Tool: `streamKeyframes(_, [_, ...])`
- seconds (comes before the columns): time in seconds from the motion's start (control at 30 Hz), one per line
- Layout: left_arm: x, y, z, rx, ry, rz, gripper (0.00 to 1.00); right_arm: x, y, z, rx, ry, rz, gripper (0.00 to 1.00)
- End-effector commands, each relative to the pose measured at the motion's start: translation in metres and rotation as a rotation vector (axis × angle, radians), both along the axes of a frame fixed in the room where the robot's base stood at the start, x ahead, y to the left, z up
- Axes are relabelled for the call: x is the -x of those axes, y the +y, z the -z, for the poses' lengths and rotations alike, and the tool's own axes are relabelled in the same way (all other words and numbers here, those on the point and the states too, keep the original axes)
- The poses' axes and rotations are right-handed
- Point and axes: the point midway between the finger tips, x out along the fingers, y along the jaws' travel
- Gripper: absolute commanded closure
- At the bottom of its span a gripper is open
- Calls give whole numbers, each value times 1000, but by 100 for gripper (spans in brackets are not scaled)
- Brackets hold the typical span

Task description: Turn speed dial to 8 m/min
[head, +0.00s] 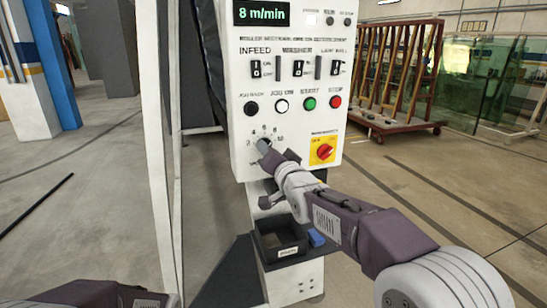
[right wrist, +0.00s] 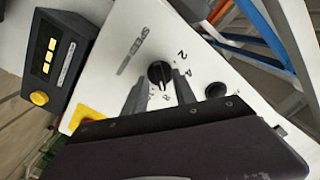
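The speed dial (right wrist: 159,73) is a black round knob on the white control panel, with printed numbers around it. Its light pointer line faces roughly toward the 8 in the right wrist view. In the head view the dial is mostly hidden by my right gripper (head: 266,150). The display (head: 263,13) at the panel top reads 8 m/min in green. In the right wrist view my right gripper (right wrist: 160,88) has its two fingers apart, one on each side of the dial's lower edge, with gaps visible beside the knob. My left gripper is out of view.
Above the dial are a row of round buttons (head: 282,105) and several switches (head: 298,68). A red knob on a yellow plate (head: 323,150) is to its right. A black bin (head: 280,243) sits below. Open floor lies right of the panel.

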Motion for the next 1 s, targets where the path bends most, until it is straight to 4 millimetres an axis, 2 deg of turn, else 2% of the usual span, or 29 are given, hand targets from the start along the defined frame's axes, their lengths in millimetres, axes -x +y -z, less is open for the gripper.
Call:
streamKeyframes(0.2, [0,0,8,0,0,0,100,44,-14,1,0,-1,0,67])
streamKeyframes(0.4, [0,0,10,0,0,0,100,71,-23,0,0,-1,0,67])
streamKeyframes(0.73, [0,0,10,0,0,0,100,75,-25,1,0,1,1,67])
streamKeyframes(0.77, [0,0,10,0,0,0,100,74,-27,0,0,0,5,67])
streamKeyframes(0.83, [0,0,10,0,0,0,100,68,-44,2,1,3,40,67])
streamKeyframes(0.87, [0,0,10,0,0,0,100,65,-56,10,5,19,66,67])
streamKeyframes(0.93, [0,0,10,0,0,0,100,64,-85,52,27,111,121,67])
streamKeyframes(0.97, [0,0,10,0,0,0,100,66,-97,76,47,170,142,67])
streamKeyframes(1.0, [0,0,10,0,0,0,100,73,-111,110,87,260,164,67])
